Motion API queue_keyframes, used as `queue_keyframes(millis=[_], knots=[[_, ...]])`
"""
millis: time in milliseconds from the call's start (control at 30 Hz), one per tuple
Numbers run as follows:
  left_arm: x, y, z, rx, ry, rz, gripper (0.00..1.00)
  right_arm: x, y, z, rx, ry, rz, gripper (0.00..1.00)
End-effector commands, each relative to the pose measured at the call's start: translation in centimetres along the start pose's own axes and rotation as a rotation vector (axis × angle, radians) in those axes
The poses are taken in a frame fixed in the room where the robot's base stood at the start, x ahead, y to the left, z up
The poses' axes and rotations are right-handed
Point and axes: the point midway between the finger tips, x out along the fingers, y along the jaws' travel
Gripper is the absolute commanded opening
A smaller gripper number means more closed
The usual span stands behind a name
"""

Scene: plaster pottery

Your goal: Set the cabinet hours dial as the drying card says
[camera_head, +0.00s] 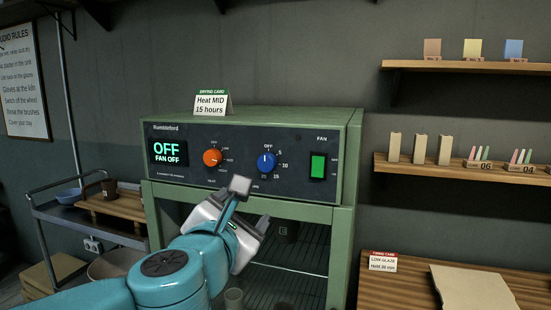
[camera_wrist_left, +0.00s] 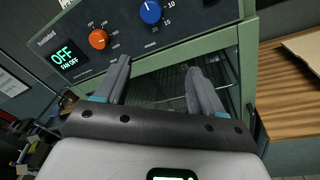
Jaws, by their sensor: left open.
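The drying card (camera_head: 211,104) stands on top of the green cabinet (camera_head: 349,150) and reads "Heat MID, 15 hours". The blue hours dial (camera_head: 266,163) is on the dark front panel, with its white mark up toward OFF. It also shows at the top of the left wrist view (camera_wrist_left: 150,12). The display (camera_head: 168,152) reads OFF and FAN OFF. My left gripper (camera_head: 250,207) is open and empty in front of the cabinet, below the dial and apart from it; its two fingers (camera_wrist_left: 160,68) show spread in the left wrist view. My right gripper is not in view.
The orange heat dial (camera_head: 212,158) sits left of the blue dial, and the green fan switch (camera_head: 318,167) to its right. Below the panel is the shelved cabinet interior (camera_head: 290,285). A wooden table (camera_head: 405,290) with a firing card (camera_head: 383,262) stands at right, a cart (camera_head: 90,215) at left.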

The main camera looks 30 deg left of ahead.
Motion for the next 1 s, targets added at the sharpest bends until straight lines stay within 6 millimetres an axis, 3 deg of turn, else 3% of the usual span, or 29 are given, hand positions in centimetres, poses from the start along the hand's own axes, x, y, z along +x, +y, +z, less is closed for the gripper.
queue_keyframes(millis=[133, 333, 800, 1000], knots=[[-1.6, 2.3, 1.9, -0.034, -0.046, 0.009, 0.69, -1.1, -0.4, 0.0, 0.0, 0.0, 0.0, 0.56], [-0.9, 2.3, 2.6, -0.039, -0.061, 0.002, 0.69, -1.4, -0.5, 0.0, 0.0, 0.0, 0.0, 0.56], [9.7, 1.9, 3.5, -0.036, -0.06, -0.002, 0.69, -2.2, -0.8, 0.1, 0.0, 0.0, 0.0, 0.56], [13.0, 1.9, 3.8, -0.037, -0.062, -0.001, 0.69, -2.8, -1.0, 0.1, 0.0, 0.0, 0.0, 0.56]])
